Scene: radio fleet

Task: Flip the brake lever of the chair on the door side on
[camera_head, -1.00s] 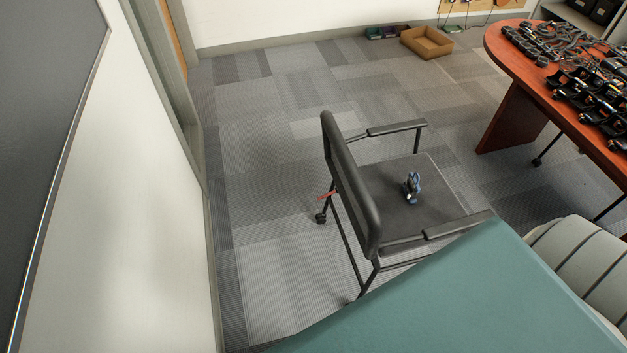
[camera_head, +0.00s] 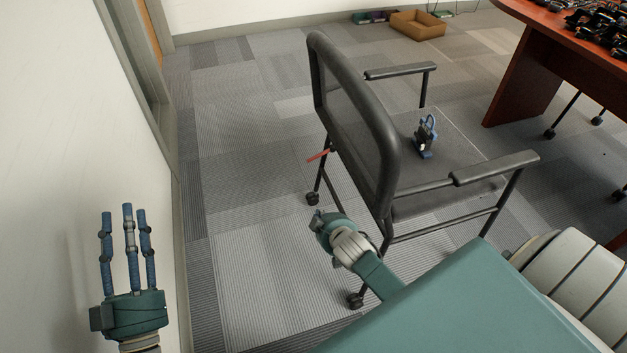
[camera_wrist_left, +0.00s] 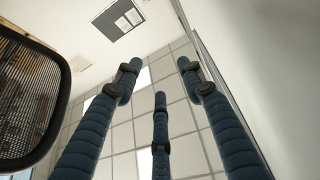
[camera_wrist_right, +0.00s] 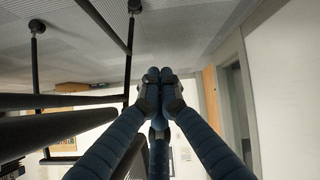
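The black mesh-backed chair (camera_head: 352,110) stands ahead beside the wall, its back turned toward me. A thin red lever (camera_head: 319,155) sticks out to the left from the chair's frame, low behind the backrest. My right gripper (camera_head: 322,222) is below the lever, near the chair's rear leg and apart from the lever. In the right wrist view its fingers (camera_wrist_right: 160,78) meet at the tips with nothing seen between them. My left gripper (camera_head: 125,210) is open and empty by the left wall, fingers spread and pointing up in the left wrist view (camera_wrist_left: 158,95).
A small blue and black device (camera_head: 425,138) stands on the chair seat. A reddish wooden table (camera_head: 522,85) with black gear is at the right. A cardboard box (camera_head: 418,26) lies by the far wall. Carpet is clear between the left wall (camera_head: 60,130) and the chair.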

